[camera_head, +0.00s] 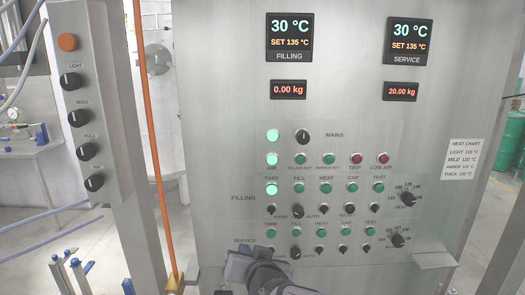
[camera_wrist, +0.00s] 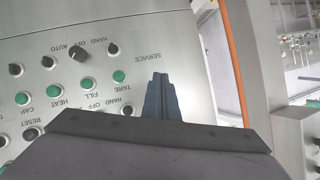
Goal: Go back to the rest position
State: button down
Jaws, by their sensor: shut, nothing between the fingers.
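My gripper (camera_wrist: 161,98) shows in the wrist view, its two dark fingers together with nothing between them. The fingertips lie over bare metal beside the lower rows of the control panel (camera_wrist: 60,28), near the SERVICE label, which appears upside down. In the head view my dark arm comes up from the bottom middle, in front of the panel's lower edge. It covers part of the SERVICE area; I cannot tell whether the fingers touch the panel.
The filling display (camera_head: 289,38) and service display (camera_head: 408,41) both read 30 °C, set 135 °C. The weight displays read 0.00 kg (camera_head: 289,90) and 20.00 kg (camera_head: 401,92). An orange pole (camera_head: 152,140) and a switch post (camera_head: 95,130) stand at left. A small ledge (camera_head: 434,260) juts out lower right.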

jog(key=s+d+f+n+g, duration=0.2)
jog(key=s+f+n+g, duration=0.2)
jog(key=s+f+g, duration=0.85)
jog(key=s+d+f+m+h, duration=0.1)
jog(key=s+d+f, duration=0.2)
jog(key=s+d, duration=0.3)
jog(key=s+d+f+m+h, duration=0.1)
jog(key=s+d+f, duration=0.3)
jog(key=d, duration=0.6)
jog(key=shift+s+d+f+m+h, duration=0.2)
jog(key=shift+s+d+m+h, duration=0.2)
jog(key=shift+s+h, duration=0.65)
